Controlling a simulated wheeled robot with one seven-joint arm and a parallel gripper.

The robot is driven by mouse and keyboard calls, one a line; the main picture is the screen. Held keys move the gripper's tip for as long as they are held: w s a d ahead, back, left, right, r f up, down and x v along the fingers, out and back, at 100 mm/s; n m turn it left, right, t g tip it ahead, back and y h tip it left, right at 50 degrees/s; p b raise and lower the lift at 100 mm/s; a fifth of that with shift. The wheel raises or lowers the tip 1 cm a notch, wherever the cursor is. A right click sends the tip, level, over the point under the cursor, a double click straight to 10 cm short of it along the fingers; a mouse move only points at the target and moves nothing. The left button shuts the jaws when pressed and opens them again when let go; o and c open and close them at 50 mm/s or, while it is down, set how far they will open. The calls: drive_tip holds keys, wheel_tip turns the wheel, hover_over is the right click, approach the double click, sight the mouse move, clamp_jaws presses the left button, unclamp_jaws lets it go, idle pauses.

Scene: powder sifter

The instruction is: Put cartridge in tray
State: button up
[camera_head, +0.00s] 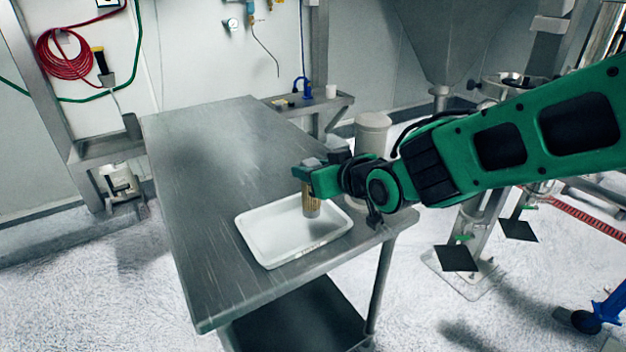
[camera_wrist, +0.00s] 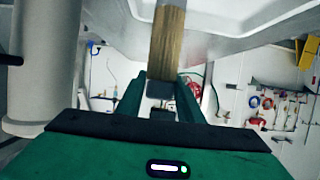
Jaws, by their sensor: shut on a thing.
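The cartridge (camera_head: 311,203) is a short upright cylinder with a brass-coloured mesh body and a grey lower end. My green gripper (camera_head: 312,178) is shut on its upper part and holds it over the white tray (camera_head: 262,245). The tray is shallow and rectangular and lies on the metal table. I cannot tell whether the cartridge's lower end touches the tray floor. In the wrist view the cartridge (camera_wrist: 167,45) shows as a tan column between the fingers (camera_wrist: 160,90), with the pale tray (camera_wrist: 235,18) beyond it.
The steel table (camera_head: 205,165) is bare behind and left of the tray. A pale cylindrical post or vessel (camera_head: 373,135) stands at the table's right edge, close behind my arm. A small side bench (camera_head: 320,103) with small items stands at the back.

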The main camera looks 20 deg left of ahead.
drive_tip(key=shift+f, duration=1.3)
drive_tip(key=o, duration=1.2)
drive_tip(key=shift+f, duration=0.1)
drive_tip(key=shift+c, duration=0.2)
drive_tip(key=v, duration=1.2)
